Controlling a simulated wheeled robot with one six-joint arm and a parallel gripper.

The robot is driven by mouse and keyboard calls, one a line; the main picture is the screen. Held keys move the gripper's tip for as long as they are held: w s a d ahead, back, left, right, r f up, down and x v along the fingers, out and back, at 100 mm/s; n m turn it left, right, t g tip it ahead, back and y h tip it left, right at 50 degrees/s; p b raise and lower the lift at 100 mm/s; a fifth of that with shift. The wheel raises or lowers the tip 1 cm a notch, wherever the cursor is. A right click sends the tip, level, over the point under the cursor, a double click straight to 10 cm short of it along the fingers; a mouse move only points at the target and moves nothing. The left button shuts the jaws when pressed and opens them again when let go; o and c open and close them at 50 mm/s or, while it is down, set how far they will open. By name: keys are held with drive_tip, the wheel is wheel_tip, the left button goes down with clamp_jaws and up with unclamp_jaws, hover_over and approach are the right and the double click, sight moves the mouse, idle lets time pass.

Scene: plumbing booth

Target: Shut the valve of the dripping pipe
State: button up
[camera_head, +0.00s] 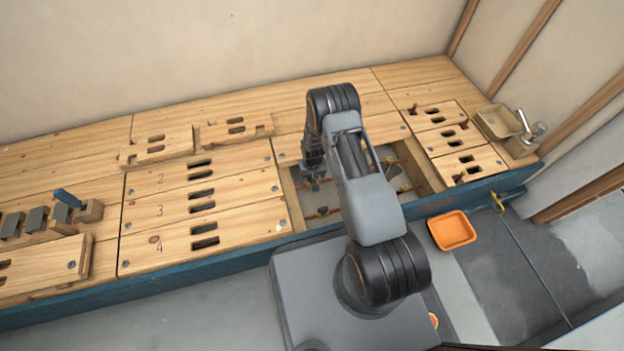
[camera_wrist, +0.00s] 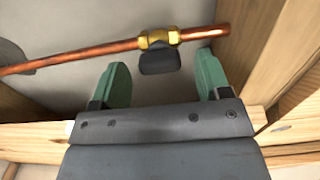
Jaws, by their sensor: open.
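In the wrist view a copper pipe (camera_wrist: 85,54) runs across the opening, with a brass valve (camera_wrist: 158,38) on it. The valve's dark handle (camera_wrist: 160,62) hangs below the brass body, across the pipe's line. My gripper (camera_wrist: 163,80) is open, with one green finger on each side of the handle and a gap to both. In the head view my gripper (camera_head: 316,182) reaches into the left part of the opening in the boards, and my arm hides much of it. I cannot make out a drip in either view.
Wooden frame edges (camera_wrist: 285,85) stand close on the right of my gripper. Slotted floor panels (camera_head: 205,200) lie around the opening. Lifted boards (camera_head: 165,145) lie at the back. An orange tray (camera_head: 452,230) sits on the floor at the front right.

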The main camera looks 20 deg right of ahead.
drive_tip(key=shift+f, duration=0.5)
drive_tip(key=shift+c, duration=0.2)
drive_tip(key=c, duration=0.9)
